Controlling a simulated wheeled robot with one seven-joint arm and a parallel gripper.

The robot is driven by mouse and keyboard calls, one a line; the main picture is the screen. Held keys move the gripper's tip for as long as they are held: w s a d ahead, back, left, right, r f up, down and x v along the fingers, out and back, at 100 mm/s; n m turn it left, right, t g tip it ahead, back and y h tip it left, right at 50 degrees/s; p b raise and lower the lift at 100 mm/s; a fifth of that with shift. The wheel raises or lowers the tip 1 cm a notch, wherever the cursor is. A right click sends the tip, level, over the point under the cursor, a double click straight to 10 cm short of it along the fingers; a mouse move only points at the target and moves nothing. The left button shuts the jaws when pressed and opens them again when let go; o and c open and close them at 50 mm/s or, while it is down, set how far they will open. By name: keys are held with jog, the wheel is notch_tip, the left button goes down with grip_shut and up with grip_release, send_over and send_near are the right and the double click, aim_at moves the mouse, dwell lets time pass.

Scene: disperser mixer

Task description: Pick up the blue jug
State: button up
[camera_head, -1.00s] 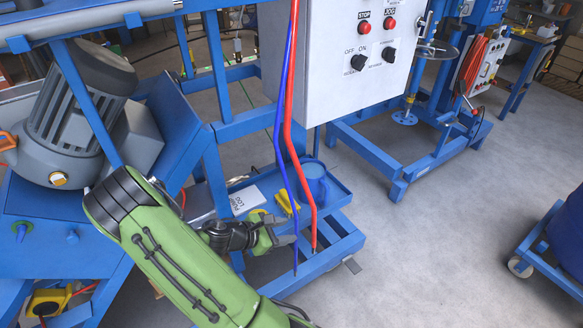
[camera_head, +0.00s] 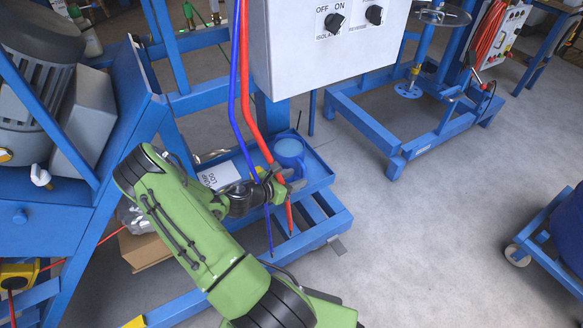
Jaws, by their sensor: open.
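The blue jug (camera_head: 289,150) stands upright in a blue tray (camera_head: 318,173) low on the blue machine frame, below the grey control box. Its round open top faces up toward the camera, and the hanging cables pass just left of it. My green arm reaches in from the bottom of the picture. My gripper (camera_head: 288,187) is open and small in the view, in front of and just below the jug, close to the cables. It does not hold the jug. The cables and gripper partly hide the near side of the tray.
Red (camera_head: 248,120) and blue (camera_head: 234,90) cables hang past my gripper. The grey control box (camera_head: 330,45) overhangs the tray behind. A white labelled log book (camera_head: 219,175) lies left of the jug. A blue wheeled cart (camera_head: 548,235) is at right; the floor between is clear.

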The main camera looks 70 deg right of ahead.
aim_at(304, 175)
jog(key=b+x, duration=0.1)
jog(key=x, duration=0.4)
jog(key=shift+s, duration=0.1)
